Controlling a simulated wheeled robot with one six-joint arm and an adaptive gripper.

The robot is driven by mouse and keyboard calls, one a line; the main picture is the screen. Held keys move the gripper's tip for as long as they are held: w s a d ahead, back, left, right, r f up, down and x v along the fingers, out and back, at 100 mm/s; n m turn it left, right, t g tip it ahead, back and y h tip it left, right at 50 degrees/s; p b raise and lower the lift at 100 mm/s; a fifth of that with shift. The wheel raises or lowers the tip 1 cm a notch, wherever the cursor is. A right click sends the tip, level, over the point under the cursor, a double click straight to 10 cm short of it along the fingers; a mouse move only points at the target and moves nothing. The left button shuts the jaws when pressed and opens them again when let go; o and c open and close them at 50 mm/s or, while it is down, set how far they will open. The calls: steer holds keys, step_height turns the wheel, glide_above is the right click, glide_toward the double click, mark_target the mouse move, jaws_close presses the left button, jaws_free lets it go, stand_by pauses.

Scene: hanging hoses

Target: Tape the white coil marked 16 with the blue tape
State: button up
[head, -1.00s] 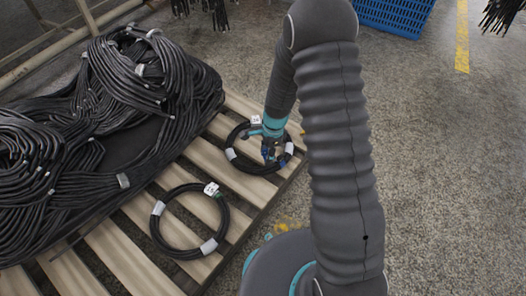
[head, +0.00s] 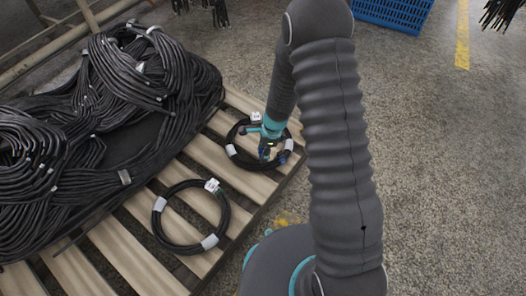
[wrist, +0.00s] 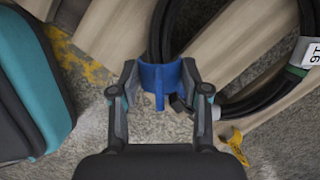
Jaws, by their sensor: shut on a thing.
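The coil marked 16 (head: 238,161) is a black hose ring with white bands, lying on the far end of the wooden pallet. Its tag reads 16, upside down, in the wrist view (wrist: 311,52), beside a green band. My gripper (head: 265,155) is over the near right side of this ring. In the wrist view my gripper (wrist: 158,90) is shut on the blue tape (wrist: 160,76), a short blue piece between the fingertips. The black hose (wrist: 166,30) runs up to the tape and overlaps it in the picture. I cannot tell whether the tape wraps the hose.
A second black coil (head: 157,228) with white bands and a tag lies nearer on the pallet (head: 130,252). A large heap of black hoses (head: 150,85) covers the pallet's left. A blue crate (head: 398,14) stands at the back.

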steer(key=shift+d+b+x, duration=0.2)
steer(key=shift+b+x, duration=0.5)
steer(key=shift+x, duration=0.25)
steer(key=shift+d+b+x, duration=0.2)
steer(key=shift+b+x, duration=0.45)
steer(key=shift+x, duration=0.25)
steer(key=shift+d+b+x, duration=0.2)
steer(key=shift+b+x, duration=0.5)
steer(key=shift+x, duration=0.25)
steer(key=shift+d+b+x, duration=0.2)
steer(key=shift+b+x, duration=0.5)
steer(key=shift+x, duration=0.25)
stand_by(0.8)
steer(key=shift+f, duration=0.1)
steer(key=o, duration=1.2)
steer(key=v, duration=1.2)
steer(key=shift+w, duration=0.1)
